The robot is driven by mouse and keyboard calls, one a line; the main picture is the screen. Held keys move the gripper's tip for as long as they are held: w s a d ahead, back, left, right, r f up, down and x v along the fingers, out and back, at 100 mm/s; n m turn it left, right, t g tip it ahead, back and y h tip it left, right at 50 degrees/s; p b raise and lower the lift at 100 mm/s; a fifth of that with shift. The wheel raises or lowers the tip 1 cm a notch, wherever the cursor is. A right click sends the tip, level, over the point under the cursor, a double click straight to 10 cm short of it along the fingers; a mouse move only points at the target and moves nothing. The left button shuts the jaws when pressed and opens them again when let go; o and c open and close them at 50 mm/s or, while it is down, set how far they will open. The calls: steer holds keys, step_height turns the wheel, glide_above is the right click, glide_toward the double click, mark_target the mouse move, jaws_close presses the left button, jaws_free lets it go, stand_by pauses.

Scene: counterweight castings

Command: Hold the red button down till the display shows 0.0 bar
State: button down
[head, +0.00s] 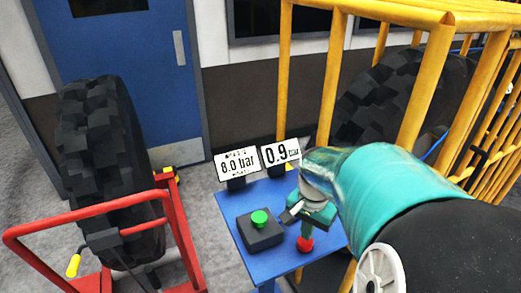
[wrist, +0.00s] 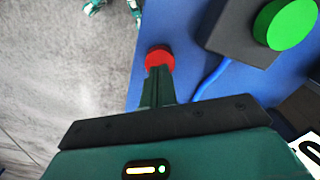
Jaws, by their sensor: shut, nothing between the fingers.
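The red button (head: 305,244) stands at the front right of the blue table (head: 262,274). It also shows in the wrist view (wrist: 160,57). My gripper (head: 306,228) is shut and empty, pointing down, with its fingertips (wrist: 158,72) at the top of the red button; they appear to touch it. How far the button is pressed cannot be told. The right display (head: 281,152) reads 0.9, with bar beside it. The left display (head: 237,164) reads 8.0 bar.
A green button (head: 260,219) on a dark box (head: 261,235) sits left of the red button. A red stand (head: 90,222) holds a big tyre (head: 103,150) at left. A yellow cage (head: 440,70) with another tyre (head: 372,95) stands behind right. A blue hose (wrist: 211,80) lies on the table.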

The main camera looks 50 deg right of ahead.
steer(key=shift+f, duration=0.15)
stand_by(0.5)
steer(key=shift+f, duration=0.7)
steer(key=shift+f, duration=0.35)
stand_by(1.9)
steer(key=shift+r, duration=0.15)
stand_by(2.4)
steer(key=shift+r, duration=1.05)
steer(key=shift+r, duration=2.5)
